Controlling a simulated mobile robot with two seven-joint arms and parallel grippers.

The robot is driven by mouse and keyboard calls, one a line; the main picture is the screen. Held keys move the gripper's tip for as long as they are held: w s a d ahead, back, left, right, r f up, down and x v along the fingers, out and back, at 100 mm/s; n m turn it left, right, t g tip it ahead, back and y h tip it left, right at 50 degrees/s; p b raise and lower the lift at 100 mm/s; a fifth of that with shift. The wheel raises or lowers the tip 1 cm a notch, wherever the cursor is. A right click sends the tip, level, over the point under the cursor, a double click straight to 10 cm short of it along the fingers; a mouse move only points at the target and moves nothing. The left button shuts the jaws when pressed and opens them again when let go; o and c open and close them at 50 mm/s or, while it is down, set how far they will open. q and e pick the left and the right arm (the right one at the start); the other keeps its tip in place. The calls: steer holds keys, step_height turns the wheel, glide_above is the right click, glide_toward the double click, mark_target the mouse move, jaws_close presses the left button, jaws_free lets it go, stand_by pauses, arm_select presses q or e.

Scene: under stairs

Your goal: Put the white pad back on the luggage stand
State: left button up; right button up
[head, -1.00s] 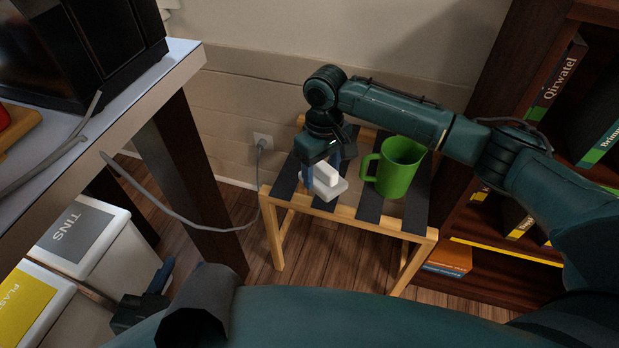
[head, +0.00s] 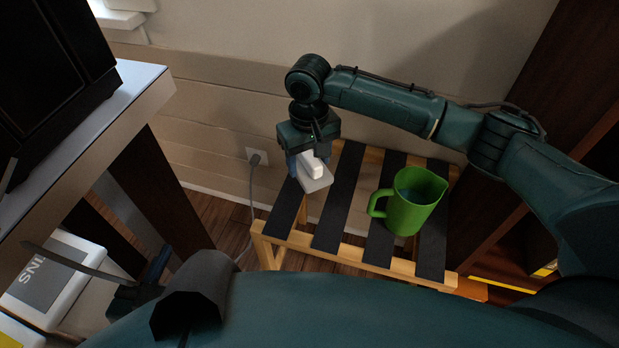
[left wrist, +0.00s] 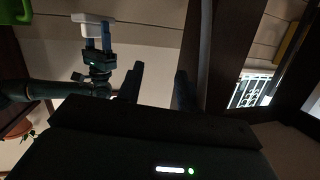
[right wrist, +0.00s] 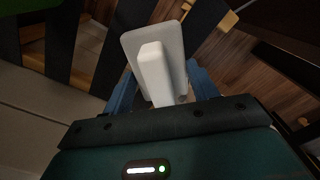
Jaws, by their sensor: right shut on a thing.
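My right gripper (head: 309,168) is shut on the white pad (head: 318,181), a small flat block with a raised grip. It holds the pad at the back left of the luggage stand (head: 345,254), which has a light wood frame and dark slats. Whether the pad touches the slats I cannot tell. In the right wrist view the pad (right wrist: 152,62) sits between the blue fingers (right wrist: 158,92), with slats and floor beyond. My left gripper (head: 148,280) is low at the left; its dark fingers stand apart and empty in the left wrist view (left wrist: 158,88).
A green mug (head: 412,205) stands on the right part of the stand. A cable runs from a wall socket (head: 257,156) behind the stand. A white-topped table (head: 120,110) is at the left, a dark bookshelf (head: 545,190) at the right. The middle slats are bare.

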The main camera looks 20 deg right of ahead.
steer(key=f+b, duration=0.1)
steer(key=f, duration=0.1)
steer(key=f+b, duration=0.1)
steer(key=f, duration=0.2)
steer(key=shift+w+d+f, duration=0.1)
steer(key=shift+w, duration=0.1)
steer(key=shift+f+b, duration=0.95)
steer(key=shift+f, duration=1.45)
arm_select(q)
steer(key=shift+w+d+r+m+t+h, duration=0.1)
steer(key=shift+w+d+m+t+h, duration=0.05)
steer(key=shift+d+m+t+h, duration=0.35)
steer(key=shift+w+d+r+m+t+h, duration=0.1)
steer(key=shift+w+d+m+t+h, duration=0.15)
steer(key=shift+t+h, duration=0.35)
steer(key=shift+s, duration=0.1)
arm_select(e)
steer(key=o, duration=0.9)
steer(key=shift+r, duration=0.1)
